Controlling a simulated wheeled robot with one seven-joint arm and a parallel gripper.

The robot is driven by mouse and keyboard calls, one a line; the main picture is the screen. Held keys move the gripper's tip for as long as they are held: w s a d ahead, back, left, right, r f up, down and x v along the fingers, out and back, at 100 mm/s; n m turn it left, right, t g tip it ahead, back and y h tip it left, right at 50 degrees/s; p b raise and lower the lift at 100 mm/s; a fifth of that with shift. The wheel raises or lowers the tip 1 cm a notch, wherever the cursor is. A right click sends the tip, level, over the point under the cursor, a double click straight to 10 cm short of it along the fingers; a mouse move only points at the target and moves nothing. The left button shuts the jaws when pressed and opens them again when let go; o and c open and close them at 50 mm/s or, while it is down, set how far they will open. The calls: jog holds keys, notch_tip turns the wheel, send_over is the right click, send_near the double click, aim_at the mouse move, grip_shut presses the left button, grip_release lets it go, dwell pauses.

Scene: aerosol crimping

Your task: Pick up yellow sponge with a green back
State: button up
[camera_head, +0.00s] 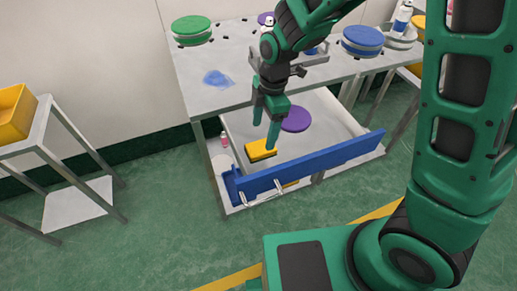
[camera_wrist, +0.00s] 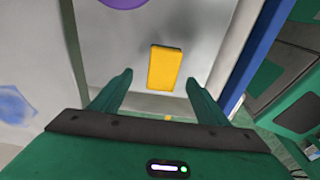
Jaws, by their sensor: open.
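The yellow sponge (camera_head: 260,149) lies in the open drawer, close behind its blue front. Only its yellow face shows clearly; its green back is not visible. In the wrist view the sponge (camera_wrist: 165,68) lies ahead of the fingertips, roughly centred between them. My gripper (camera_head: 265,123) is open and empty, pointing down over the drawer, with one green finger close beside the sponge in the head view. In the wrist view my gripper's two green fingers (camera_wrist: 158,78) are spread wide, and the sponge appears apart from both. I cannot tell the exact height above it.
The drawer's blue front (camera_head: 310,165) stands close to the sponge. A purple disc (camera_head: 296,119) lies farther back in the drawer. The grey table (camera_head: 215,97) above holds a blue cloth (camera_head: 218,79), a green round lid (camera_head: 191,27) and a blue round lid (camera_head: 362,39). A yellow bin (camera_head: 13,113) is at left.

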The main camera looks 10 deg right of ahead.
aim_at(261, 147)
jog(key=f, duration=0.3)
jog(key=s+f, duration=0.1)
jog(key=f, duration=0.1)
jog(key=shift+a, duration=0.3)
jog(key=shift+a+f, duration=0.1)
jog(key=shift+f, duration=0.6)
jog(key=c, duration=1.1)
